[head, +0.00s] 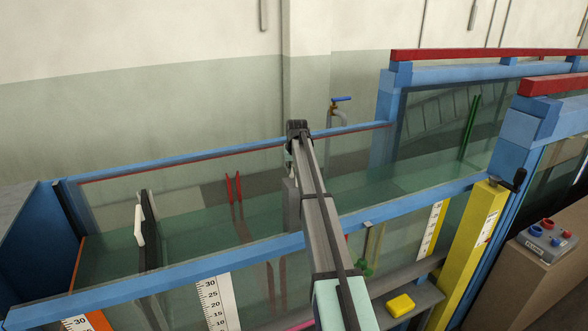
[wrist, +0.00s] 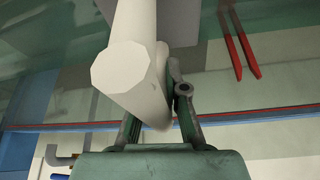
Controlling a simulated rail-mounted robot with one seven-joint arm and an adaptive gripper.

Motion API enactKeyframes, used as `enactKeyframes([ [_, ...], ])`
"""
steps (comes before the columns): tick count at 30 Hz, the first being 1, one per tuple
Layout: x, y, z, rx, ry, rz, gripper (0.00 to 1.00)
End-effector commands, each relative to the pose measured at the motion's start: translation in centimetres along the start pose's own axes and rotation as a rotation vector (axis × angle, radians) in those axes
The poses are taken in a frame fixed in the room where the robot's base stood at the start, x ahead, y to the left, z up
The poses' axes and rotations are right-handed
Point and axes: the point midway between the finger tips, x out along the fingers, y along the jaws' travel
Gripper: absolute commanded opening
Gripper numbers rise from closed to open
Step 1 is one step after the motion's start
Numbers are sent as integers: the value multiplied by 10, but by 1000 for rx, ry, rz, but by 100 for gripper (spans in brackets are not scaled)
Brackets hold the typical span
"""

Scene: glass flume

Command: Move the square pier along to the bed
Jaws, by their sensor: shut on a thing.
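My gripper (wrist: 160,108) is shut on a pale, many-sided handle piece (wrist: 128,68), which hides much of the fingers in the wrist view. A flat grey block (wrist: 188,20) shows just beyond it and looks like the square pier. In the head view the grey pier (head: 291,205) hangs beside my arm, inside the flume behind the near blue rail, partly hidden by the arm. My gripper is mostly hidden there. The greenish bed area (head: 375,188) shows through the glass; I cannot tell water from floor, nor how far the pier is above it.
Two red rods (head: 233,188) stand left of the pier. A dark plate with a white piece (head: 139,225) is farther left. Green rods (head: 469,127) stand far right. Blue rails (head: 240,260) edge the glass. A yellow block (head: 400,305) lies on the near ledge.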

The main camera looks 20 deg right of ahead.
Motion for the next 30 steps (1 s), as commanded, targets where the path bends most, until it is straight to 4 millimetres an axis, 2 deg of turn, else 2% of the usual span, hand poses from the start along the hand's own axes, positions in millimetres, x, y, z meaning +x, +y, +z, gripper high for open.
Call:
enactKeyframes([
  [30, -6, -46, 7, -1, 3, 0, 0],
])
